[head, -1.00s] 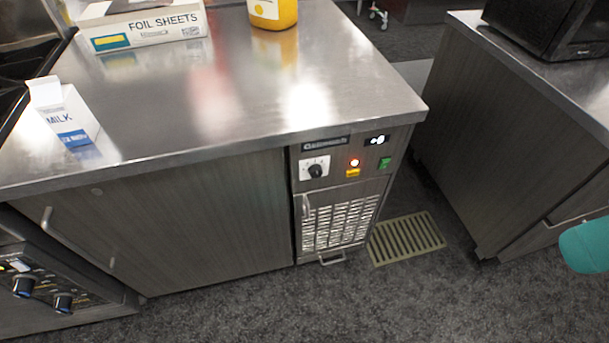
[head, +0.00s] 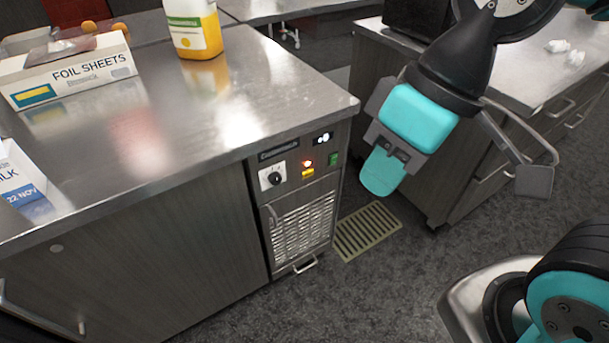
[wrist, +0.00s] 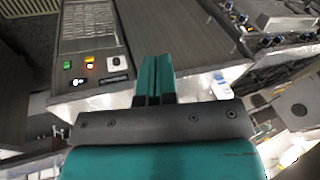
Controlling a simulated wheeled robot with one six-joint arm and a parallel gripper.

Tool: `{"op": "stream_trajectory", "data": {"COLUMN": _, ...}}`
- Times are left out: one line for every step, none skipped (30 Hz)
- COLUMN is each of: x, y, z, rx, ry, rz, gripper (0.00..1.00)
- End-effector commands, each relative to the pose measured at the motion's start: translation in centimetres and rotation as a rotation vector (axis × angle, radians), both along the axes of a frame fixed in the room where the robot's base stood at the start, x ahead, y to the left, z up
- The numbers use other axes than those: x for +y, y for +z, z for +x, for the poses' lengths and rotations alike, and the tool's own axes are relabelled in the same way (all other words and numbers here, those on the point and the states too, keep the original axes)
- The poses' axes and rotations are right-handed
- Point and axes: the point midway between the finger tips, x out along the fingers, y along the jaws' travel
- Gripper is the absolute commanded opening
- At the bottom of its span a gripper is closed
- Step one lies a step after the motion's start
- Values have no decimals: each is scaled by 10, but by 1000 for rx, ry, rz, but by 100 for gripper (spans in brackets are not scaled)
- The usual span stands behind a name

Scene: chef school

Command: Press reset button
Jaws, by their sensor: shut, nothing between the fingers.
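The control panel (head: 290,165) is on the front of the steel-topped cabinet. It has a glowing red light (head: 307,163) with a yellow piece (head: 308,173) under it, a green switch (head: 333,159), a black knob (head: 272,178) and a small lit display (head: 323,139). I cannot read which one is the reset button. In the wrist view the panel appears inverted, with the green switch (wrist: 67,66), the red light (wrist: 90,67) and the knob (wrist: 116,61) left of the fingers. My gripper (head: 382,174) is shut and empty, right of the panel and apart from it.
A vent grille (head: 303,225) is below the panel. The steel counter (head: 180,130) holds a foil sheets box (head: 70,72), a yellow-labelled jug (head: 195,28) and a milk carton (head: 18,180). Another counter (head: 480,110) stands right, across an aisle with a floor grate (head: 367,230).

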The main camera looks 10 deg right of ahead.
Motion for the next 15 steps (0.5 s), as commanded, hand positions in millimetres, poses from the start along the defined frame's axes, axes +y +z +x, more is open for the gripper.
{"op": "stream_trajectory", "data": {"x": 1, "y": -4, "z": 5, "rx": -3, "ry": 5, "rz": 7, "gripper": 0}}
{"op": "stream_trajectory", "data": {"x": 3, "y": -7, "z": 10, "rx": -6, "ry": 12, "rz": 14, "gripper": 0}}
{"op": "stream_trajectory", "data": {"x": 6, "y": -12, "z": 18, "rx": -16, "ry": 24, "rz": 28, "gripper": 0}}
{"op": "stream_trajectory", "data": {"x": 8, "y": -18, "z": 26, "rx": -25, "ry": 36, "rz": 42, "gripper": 0}}
{"op": "stream_trajectory", "data": {"x": 11, "y": -24, "z": 36, "rx": -37, "ry": 52, "rz": 58, "gripper": 0}}
{"op": "stream_trajectory", "data": {"x": 15, "y": -35, "z": 51, "rx": -60, "ry": 74, "rz": 82, "gripper": 0}}
{"op": "stream_trajectory", "data": {"x": 17, "y": -45, "z": 64, "rx": -79, "ry": 90, "rz": 102, "gripper": 0}}
{"op": "stream_trajectory", "data": {"x": 20, "y": -55, "z": 78, "rx": -105, "ry": 108, "rz": 123, "gripper": 0}}
{"op": "stream_trajectory", "data": {"x": 22, "y": -71, "z": 97, "rx": -140, "ry": 129, "rz": 151, "gripper": 0}}
{"op": "stream_trajectory", "data": {"x": 23, "y": -84, "z": 111, "rx": -171, "ry": 143, "rz": 170, "gripper": 0}}
{"op": "stream_trajectory", "data": {"x": 23, "y": -97, "z": 125, "rx": -203, "ry": 157, "rz": 188, "gripper": 0}}
{"op": "stream_trajectory", "data": {"x": 22, "y": -116, "z": 144, "rx": -247, "ry": 170, "rz": 207, "gripper": 0}}
{"op": "stream_trajectory", "data": {"x": 21, "y": -130, "z": 157, "rx": -282, "ry": 179, "rz": 220, "gripper": 0}}
{"op": "stream_trajectory", "data": {"x": 19, "y": -146, "z": 169, "rx": -317, "ry": 186, "rz": 229, "gripper": 0}}
{"op": "stream_trajectory", "data": {"x": 15, "y": -167, "z": 185, "rx": -367, "ry": 192, "rz": 236, "gripper": 0}}
